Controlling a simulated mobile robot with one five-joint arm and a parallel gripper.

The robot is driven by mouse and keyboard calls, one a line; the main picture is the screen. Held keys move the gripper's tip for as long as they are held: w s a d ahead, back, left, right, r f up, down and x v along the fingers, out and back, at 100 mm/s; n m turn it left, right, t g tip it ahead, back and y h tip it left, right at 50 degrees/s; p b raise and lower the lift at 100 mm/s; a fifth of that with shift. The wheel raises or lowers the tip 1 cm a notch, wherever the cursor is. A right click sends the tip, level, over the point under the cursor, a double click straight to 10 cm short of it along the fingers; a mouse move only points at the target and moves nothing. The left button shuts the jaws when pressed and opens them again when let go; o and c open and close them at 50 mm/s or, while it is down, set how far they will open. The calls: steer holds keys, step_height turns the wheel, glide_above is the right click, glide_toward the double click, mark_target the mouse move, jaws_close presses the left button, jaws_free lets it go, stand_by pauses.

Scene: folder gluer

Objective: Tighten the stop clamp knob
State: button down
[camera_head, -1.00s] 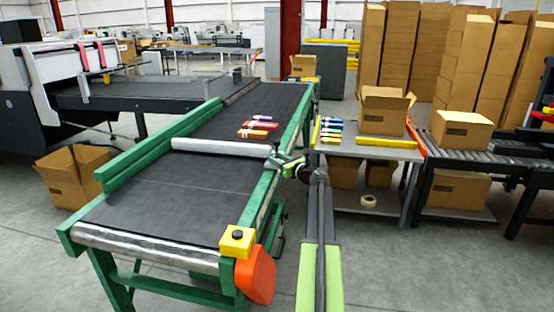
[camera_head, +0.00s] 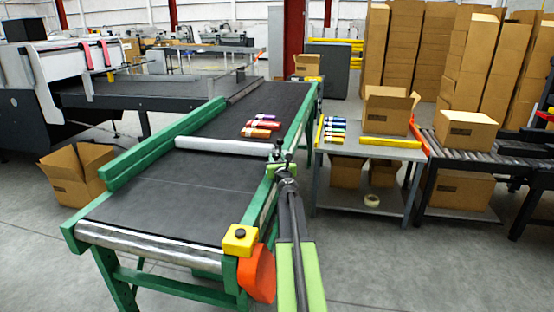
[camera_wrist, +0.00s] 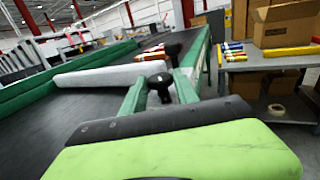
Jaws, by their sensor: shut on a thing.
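The stop is a pale grey bar (camera_head: 222,146) lying across the dark conveyor belt. It also shows in the wrist view (camera_wrist: 108,75). At its right end, by the green side rail, are two small black knobs. The farther knob (camera_wrist: 173,50) stands upright, beyond my fingertips. The nearer knob (camera_wrist: 160,84) sits between my two green fingers. My gripper (camera_head: 280,164) is at the rail and shut on this nearer knob; it also shows in the wrist view (camera_wrist: 159,77). The exact finger contact is hard to see.
Several coloured cartons (camera_head: 260,126) lie on the belt beyond the bar. A yellow box (camera_head: 239,239) and an orange guard (camera_head: 258,274) are at the near right corner. A side table (camera_head: 375,151) with cartons stands to the right. Floor between is clear.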

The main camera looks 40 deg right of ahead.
stand_by(0.3)
steer(key=c, duration=1)
jaws_free()
steer(key=shift+o, duration=0.2)
